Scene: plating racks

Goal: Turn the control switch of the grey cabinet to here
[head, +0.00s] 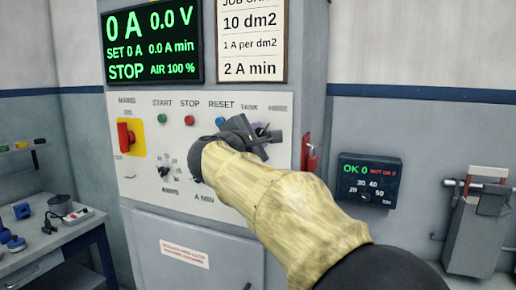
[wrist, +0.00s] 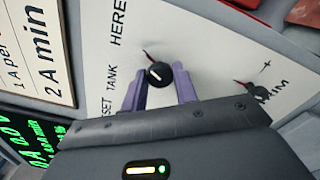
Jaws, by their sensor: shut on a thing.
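The control switch (wrist: 158,75) is a round black knob with a pale pointer line on the white panel of the grey cabinet (head: 195,228). In the wrist view the labels TANK and HERE run up the panel to its left. My gripper (wrist: 160,88) has its two purple fingers on either side of the knob, shut on it. In the head view my gripper (head: 258,132) is at the panel's upper right, below TANK and HERE, and hides the knob. Which label the pointer faces is hard to tell.
A red switch (head: 125,134) on a yellow plate, and green, red and blue buttons (head: 189,120), share the panel. Another black knob (wrist: 257,91) marked TRIM is close to my gripper. A red handle (head: 310,155) and dark display box (head: 369,180) are to the right.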

